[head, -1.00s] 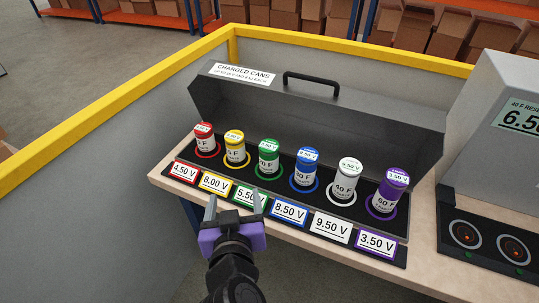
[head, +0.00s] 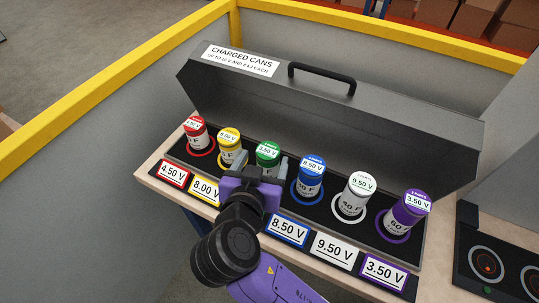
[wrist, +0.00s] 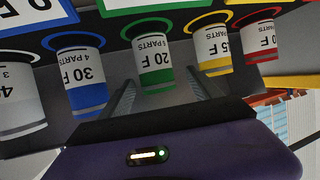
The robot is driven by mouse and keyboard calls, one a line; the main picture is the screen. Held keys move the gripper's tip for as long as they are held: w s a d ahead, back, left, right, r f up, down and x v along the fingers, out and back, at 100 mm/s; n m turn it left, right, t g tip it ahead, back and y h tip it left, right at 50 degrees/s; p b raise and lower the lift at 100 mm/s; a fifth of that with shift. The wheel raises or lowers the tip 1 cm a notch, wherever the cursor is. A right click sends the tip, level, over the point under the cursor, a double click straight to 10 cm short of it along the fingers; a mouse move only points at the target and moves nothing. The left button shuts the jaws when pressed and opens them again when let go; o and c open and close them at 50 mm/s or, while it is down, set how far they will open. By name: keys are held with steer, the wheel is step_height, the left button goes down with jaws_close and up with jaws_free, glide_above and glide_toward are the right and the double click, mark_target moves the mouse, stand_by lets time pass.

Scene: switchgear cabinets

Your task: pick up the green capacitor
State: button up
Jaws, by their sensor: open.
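The green capacitor (head: 268,153) stands upright in the row of cans on the black rack, third from the left. Its lower part is hidden behind my gripper in the head view. In the wrist view the green capacitor (wrist: 153,62) appears upside down, between and beyond the two fingers. My gripper (head: 262,163) is open, with one finger to the left of the green can and one to its right. The wrist view shows my gripper (wrist: 160,98) with nothing between its fingertips that it clearly touches.
The yellow can (head: 229,146) stands close on the left and the blue can (head: 311,178) close on the right. Red (head: 196,133), white (head: 356,193) and purple (head: 408,212) cans stand further out. The dark case lid (head: 330,110) rises behind the row. Voltage cards (head: 287,229) line the front.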

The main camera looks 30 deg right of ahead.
mark_target(271, 148)
steer(key=p+x, duration=0.1)
steer(key=x, duration=0.5)
steer(key=shift+d+f+p, duration=0.1)
steer(key=shift+d+p, duration=0.2)
steer(key=shift+d, duration=0.05)
steer(key=c, duration=1.6)
